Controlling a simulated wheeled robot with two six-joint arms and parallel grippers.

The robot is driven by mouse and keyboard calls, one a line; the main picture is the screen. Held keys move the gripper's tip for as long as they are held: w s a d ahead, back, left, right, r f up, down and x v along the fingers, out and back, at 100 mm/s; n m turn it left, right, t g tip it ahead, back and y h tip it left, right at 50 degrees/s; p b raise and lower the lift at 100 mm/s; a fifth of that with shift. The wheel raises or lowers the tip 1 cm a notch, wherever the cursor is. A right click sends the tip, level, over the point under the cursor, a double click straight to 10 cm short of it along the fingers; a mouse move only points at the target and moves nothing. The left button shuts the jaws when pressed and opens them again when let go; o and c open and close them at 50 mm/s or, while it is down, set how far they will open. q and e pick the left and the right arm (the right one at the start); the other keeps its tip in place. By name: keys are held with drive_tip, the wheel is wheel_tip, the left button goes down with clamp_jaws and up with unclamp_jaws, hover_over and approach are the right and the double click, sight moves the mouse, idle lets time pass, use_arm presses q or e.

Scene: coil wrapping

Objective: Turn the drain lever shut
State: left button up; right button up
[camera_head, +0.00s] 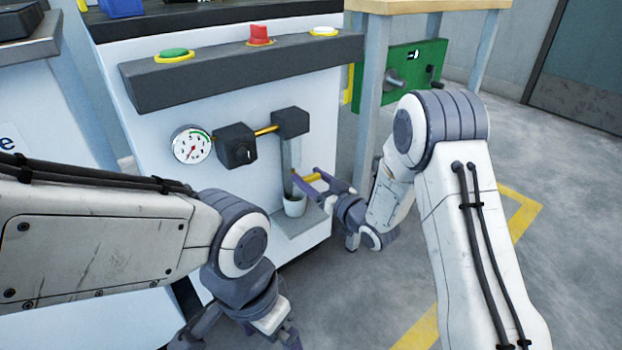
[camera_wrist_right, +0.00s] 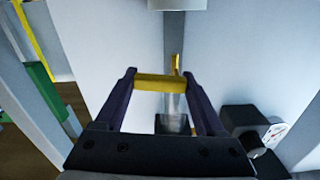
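The yellow drain lever (camera_wrist_right: 161,82) shows in the right wrist view as a short bar spanning the gap between my right gripper's two dark purple fingers, touching both. In the head view, my right gripper (camera_head: 308,184) is at the drain pipe (camera_head: 291,158) on the machine front, with the yellow lever (camera_head: 313,177) between its fingers.
A round gauge (camera_head: 192,144) and black valve block (camera_head: 237,146) sit left of the pipe. A black ledge (camera_head: 240,72) with green and red buttons overhangs them. A table leg (camera_head: 368,120) and green panel (camera_head: 414,68) stand right. Open floor lies at the right.

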drive_tip(key=c, duration=0.6)
drive_tip(key=shift+r+n, duration=0.1)
drive_tip(key=shift+n, duration=0.7)
drive_tip(key=o, duration=1.3)
drive_tip(key=shift+o, duration=0.2)
drive_tip(key=p+v, duration=0.4)
drive_tip(key=v, duration=0.6)
drive_tip(key=shift+s+d, duration=0.15)
drive_tip(key=shift+s, duration=0.1)
